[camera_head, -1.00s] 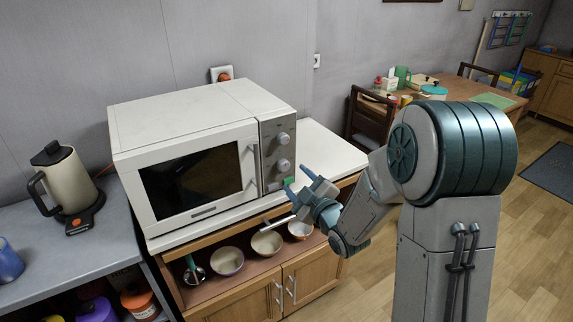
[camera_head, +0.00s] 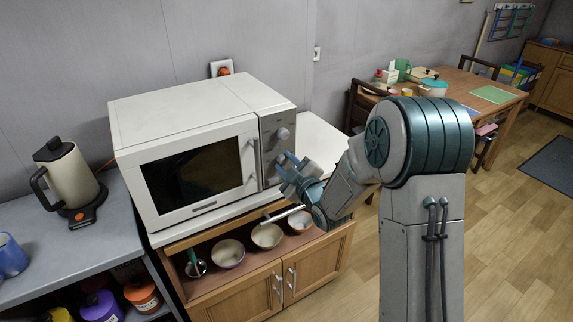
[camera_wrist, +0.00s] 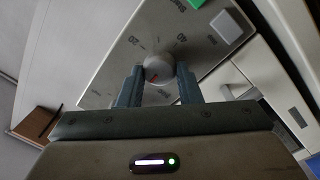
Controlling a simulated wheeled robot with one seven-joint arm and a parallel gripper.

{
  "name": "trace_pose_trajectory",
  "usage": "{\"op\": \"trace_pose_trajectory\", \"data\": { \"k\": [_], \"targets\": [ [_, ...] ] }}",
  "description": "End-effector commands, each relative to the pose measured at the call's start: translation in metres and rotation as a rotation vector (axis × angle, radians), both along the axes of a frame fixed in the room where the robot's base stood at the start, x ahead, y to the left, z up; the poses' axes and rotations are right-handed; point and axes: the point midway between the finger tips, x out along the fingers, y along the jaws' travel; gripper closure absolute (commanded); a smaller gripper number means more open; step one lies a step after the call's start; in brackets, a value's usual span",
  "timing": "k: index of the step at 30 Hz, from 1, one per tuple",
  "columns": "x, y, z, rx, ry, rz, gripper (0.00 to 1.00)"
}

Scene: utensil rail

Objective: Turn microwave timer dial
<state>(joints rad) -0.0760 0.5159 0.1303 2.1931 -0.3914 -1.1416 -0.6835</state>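The white microwave (camera_head: 185,100) stands on the cabinet with its door shut. Its upper dial (camera_head: 283,133) shows clear on the grey control panel. The lower timer dial is largely hidden behind my gripper (camera_head: 286,160) in the head view. In the wrist view the round timer dial (camera_wrist: 158,68) shows, with a red mark and numbers around it. My gripper is open, its two fingers at either side of this dial. I cannot tell whether either finger touches it.
Bowls (camera_head: 228,254) stand on the shelf below. A kettle (camera_head: 70,180) stands on the left counter. The counter right of the microwave (camera_head: 318,140) looks clear.

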Motion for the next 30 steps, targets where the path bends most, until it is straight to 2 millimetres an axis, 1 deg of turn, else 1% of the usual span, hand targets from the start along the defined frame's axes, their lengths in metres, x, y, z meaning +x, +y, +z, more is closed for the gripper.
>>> {"op": "trace_pose_trajectory", "data": {
  "k": [5, 11, 30],
  "targets": [
    [-0.0003, -0.0002, -0.001, 0.008, 0.006, 0.001, 0.91],
    [-0.0001, -0.0006, -0.0029, 0.065, 0.043, -0.001, 0.91],
    [0.0009, -0.0022, -0.0006, 0.469, 0.317, -0.001, 0.91]
  ]
}}
